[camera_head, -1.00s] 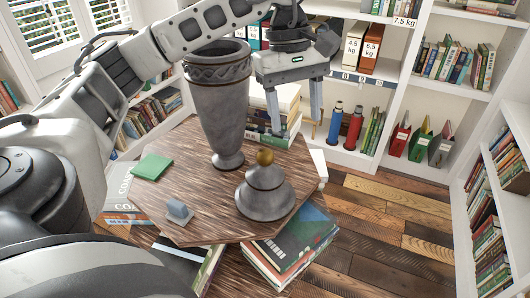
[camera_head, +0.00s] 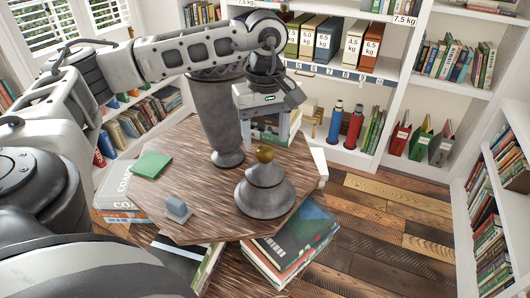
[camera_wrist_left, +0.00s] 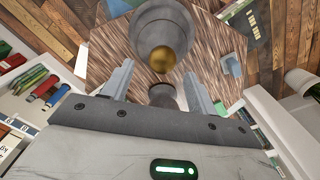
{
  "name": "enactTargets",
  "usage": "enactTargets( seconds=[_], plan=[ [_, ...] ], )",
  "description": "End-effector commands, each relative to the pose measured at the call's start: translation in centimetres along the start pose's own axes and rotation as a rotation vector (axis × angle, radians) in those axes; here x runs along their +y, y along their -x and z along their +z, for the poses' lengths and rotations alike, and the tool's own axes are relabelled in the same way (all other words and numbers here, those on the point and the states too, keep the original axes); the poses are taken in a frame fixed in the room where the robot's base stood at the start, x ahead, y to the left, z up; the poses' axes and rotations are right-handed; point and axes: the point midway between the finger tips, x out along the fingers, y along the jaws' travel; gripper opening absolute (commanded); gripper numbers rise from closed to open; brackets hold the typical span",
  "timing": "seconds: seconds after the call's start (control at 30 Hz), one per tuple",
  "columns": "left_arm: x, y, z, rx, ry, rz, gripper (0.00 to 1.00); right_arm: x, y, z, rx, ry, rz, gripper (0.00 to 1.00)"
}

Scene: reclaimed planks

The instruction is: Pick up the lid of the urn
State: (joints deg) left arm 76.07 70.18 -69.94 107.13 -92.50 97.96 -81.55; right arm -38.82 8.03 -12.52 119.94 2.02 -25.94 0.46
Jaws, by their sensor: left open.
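The grey stone urn lid (camera_head: 264,192) with a gold ball knob (camera_head: 265,155) sits upright on the wooden octagonal table (camera_head: 190,222). The grey urn (camera_head: 217,120) stands behind and left of it, its top partly hidden by my left arm. My left gripper (camera_head: 268,138) is open and empty, pointing down just behind and above the knob. In the left wrist view, the lid (camera_wrist_left: 166,28) and its gold knob (camera_wrist_left: 162,59) lie beyond the open fingers (camera_wrist_left: 157,85). My right gripper is not in view.
A green book (camera_head: 152,165) and a small blue-grey block (camera_head: 178,210) lie on the table's left side. Books (camera_head: 292,245) are stacked beside the table's front right. Shelves line the back and right; open floor (camera_head: 385,230) lies to the right.

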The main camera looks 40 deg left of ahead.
Motion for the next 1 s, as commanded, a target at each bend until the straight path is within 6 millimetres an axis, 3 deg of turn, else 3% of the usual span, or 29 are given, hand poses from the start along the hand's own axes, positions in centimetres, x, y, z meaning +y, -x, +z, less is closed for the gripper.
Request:
enactTargets(
  seconds=[0.3, 0.57, 0.8, 1.0],
  plan=[
    [-0.3, -4.2, 0.5, -0.001, 0.001, -0.002, 0.58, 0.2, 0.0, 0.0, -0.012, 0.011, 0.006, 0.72],
    [-0.3, -4.5, 0.5, -0.001, 0.001, -0.001, 0.58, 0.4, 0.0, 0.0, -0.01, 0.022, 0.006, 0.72],
    [-0.3, -4.5, 0.5, -0.001, 0.001, 0.0, 0.0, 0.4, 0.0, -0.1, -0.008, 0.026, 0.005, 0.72],
    [-0.2, -4.3, 0.5, 0.0, 0.001, 0.003, 0.0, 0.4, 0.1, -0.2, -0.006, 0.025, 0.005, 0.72]
  ],
)
